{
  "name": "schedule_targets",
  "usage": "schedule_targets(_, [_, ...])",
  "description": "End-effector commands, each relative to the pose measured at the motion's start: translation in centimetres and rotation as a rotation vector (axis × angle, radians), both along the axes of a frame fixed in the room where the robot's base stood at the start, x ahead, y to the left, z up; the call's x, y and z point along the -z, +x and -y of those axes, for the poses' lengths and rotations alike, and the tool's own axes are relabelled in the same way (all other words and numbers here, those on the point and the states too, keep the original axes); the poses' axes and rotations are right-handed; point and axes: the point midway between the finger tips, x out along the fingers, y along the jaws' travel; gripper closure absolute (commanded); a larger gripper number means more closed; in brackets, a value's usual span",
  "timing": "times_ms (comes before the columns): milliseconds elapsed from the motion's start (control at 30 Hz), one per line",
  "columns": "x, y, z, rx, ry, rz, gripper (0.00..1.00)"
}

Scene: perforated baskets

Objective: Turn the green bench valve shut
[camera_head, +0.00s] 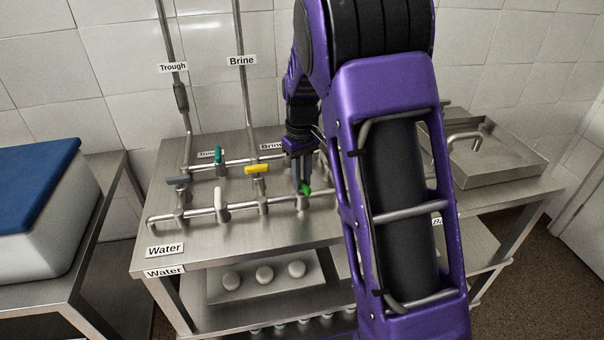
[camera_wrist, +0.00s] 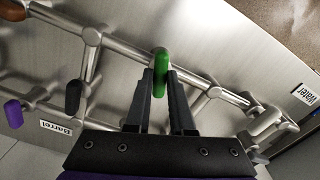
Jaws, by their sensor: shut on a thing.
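The green bench valve (camera_head: 305,188) sits on the front steel pipe of the bench, just left of my arm. In the wrist view its green handle (camera_wrist: 160,66) stands out between my fingertips. My gripper (camera_head: 302,180) reaches down to it from above. In the wrist view my gripper (camera_wrist: 161,84) has its two dark fingers on either side of the handle, shut on it. The handle lies roughly along the fingers and across the pipe. The fingers hide part of the handle, and my arm hides the pipe to its right in the head view.
A yellow valve (camera_head: 258,170), a white valve (camera_head: 221,198), a teal valve (camera_head: 218,156) and a grey valve (camera_head: 178,181) stand close by on the pipes. A steel sink (camera_head: 500,168) is at the right. A blue-lidded box (camera_head: 38,185) is at the left.

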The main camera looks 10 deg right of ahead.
Motion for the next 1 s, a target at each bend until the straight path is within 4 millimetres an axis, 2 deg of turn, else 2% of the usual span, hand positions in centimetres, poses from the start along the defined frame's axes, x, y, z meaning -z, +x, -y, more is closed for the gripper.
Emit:
schedule_targets(200, [-0.18,0.00,0.02,0.170,0.000,0.000,1.00])
schedule_targets(500, [-0.14,0.01,0.04,0.323,-0.001,0.000,1.00])
schedule_targets(1000, [-0.08,0.05,0.04,0.378,0.000,0.002,1.00])
